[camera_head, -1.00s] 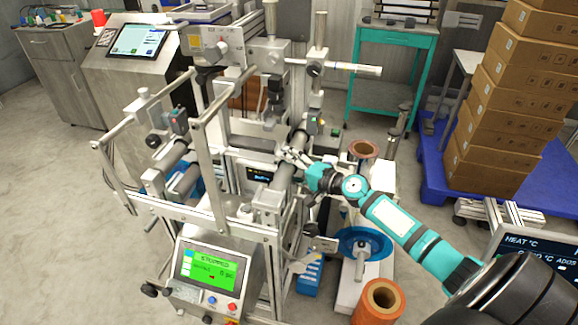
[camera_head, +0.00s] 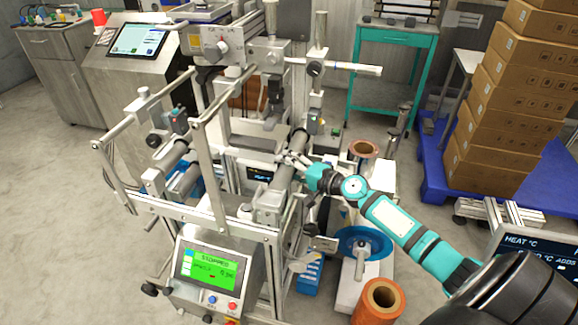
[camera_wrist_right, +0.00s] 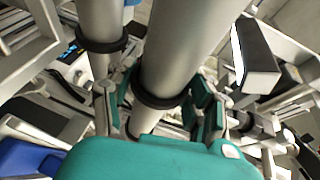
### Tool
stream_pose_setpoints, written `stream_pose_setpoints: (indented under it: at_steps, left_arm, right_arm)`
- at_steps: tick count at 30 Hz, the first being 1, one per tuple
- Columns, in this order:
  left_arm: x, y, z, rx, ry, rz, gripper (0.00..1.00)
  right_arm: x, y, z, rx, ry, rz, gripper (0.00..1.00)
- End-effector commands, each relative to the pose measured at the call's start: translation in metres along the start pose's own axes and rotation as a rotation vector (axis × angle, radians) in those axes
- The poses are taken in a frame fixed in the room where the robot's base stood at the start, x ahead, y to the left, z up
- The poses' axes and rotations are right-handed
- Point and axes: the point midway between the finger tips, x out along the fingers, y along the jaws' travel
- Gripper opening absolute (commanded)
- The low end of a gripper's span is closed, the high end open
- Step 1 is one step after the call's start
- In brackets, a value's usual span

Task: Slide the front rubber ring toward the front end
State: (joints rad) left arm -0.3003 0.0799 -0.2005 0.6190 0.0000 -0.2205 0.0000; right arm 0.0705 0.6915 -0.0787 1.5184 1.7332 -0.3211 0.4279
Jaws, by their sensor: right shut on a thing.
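A dark rubber ring (camera_wrist_right: 160,100) sits around a thick grey metal roller (camera_wrist_right: 193,45) in the right wrist view. My right gripper (camera_wrist_right: 163,106) has one finger on each side of this roller at the ring and is shut on the ring. In the head view, my right gripper (camera_head: 298,163) reaches from the right to the machine's right-hand roller (camera_head: 282,176); the ring is too small to make out there. A second dark ring (camera_wrist_right: 103,45) is around the neighbouring tube, apart from the fingers. My left gripper is not in view.
The machine's metal frame (camera_head: 205,222) and a control panel with a green screen (camera_head: 212,266) stand in front. A blue reel (camera_head: 360,243) and an orange roll (camera_head: 380,300) are right of the machine. A grey block (camera_wrist_right: 258,70) is close to the right finger.

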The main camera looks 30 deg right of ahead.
Motion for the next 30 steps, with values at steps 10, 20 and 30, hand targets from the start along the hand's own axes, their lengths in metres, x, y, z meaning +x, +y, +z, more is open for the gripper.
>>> stream_pose_setpoints:
  at_steps: [10, 20, 30]
  left_arm:
    - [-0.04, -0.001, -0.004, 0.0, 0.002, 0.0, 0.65]
    - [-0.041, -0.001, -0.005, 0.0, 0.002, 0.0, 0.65]
    - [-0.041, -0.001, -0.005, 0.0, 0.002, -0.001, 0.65]
  right_arm:
    - [-0.028, -0.001, 0.067, 0.001, -0.003, 0.006, 0.0]
    - [-0.031, 0.002, 0.075, -0.002, -0.001, 0.004, 0.0]
    - [-0.031, 0.001, 0.075, -0.001, 0.0, 0.003, 0.78]
